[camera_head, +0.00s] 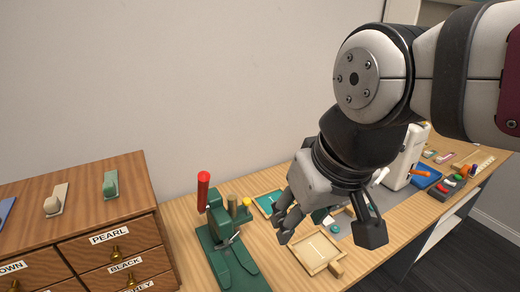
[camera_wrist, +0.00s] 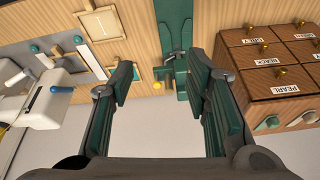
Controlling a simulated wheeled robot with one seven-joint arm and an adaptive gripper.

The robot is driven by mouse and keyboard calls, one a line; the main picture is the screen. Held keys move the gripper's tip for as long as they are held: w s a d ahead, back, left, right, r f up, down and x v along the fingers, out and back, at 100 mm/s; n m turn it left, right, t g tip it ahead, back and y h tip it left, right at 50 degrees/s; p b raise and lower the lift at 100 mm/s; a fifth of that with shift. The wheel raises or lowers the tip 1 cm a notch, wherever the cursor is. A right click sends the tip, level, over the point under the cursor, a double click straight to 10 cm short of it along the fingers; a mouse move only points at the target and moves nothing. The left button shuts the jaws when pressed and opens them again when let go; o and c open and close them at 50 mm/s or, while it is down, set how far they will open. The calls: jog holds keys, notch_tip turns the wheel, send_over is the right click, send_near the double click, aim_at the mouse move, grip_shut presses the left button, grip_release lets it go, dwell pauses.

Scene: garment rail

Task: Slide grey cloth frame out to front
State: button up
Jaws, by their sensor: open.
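A wooden frame (camera_head: 297,259) with pale cream-grey cloth and a small wooden tab lies flat near the table's front edge. It also shows at the top of the wrist view (camera_wrist: 84,23). A teal-cloth frame (camera_head: 264,205) lies farther back, left of my gripper. I cannot tell for certain which frame is the grey one; some items are hidden behind my fingers. My gripper (camera_head: 328,236) is open and empty, its fingers spread above the table. In the wrist view, the gap between the fingers (camera_wrist: 160,80) holds nothing.
A green press (camera_head: 228,255) with a red handle (camera_head: 203,190) stands left of the frames. A drawer cabinet (camera_head: 80,225) stands farther left. A white machine (camera_head: 402,165) stands to the right, with small coloured items beyond it. The wall is close behind the table.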

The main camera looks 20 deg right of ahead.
aim_at(348, 208)
jog(key=w+d+f+m+t+y+b, duration=0.1)
jog(key=w+d+f+m+y+b, duration=0.4)
jog(key=w+d+f+m, duration=1.15)
jog(key=s+d+f+m+t+h, duration=0.1)
jog(key=s+d+f+m+t, duration=0.2)
jog(key=d+m, duration=0.3)
jog(key=s+d+f+m+t+h+b, duration=0.1)
jog(key=d+f+m, duration=0.4)
jog(key=d, duration=0.6)
jog(key=s+d+f+m+t+h+b, duration=0.1)
jog(key=s+d+f+m+t, duration=0.3)
jog(key=d, duration=0.4)
jog(key=shift+s+d+f+m+t+h, duration=0.2)
jog(key=shift+s+f+m, duration=0.25)
jog(key=shift+f+m, duration=0.25)
jog(key=shift+s+d+f+m+t+h, duration=0.1)
jog(key=shift+s+d+f+m+h, duration=0.1)
jog(key=shift+s+f+m, duration=0.3)
jog(key=shift+w, duration=0.1)
jog(key=b+x, duration=0.1)
jog(key=x, duration=1.3)
jog(key=shift+a, duration=0.1)
jog(key=shift+c, duration=0.3)
grip_shut()
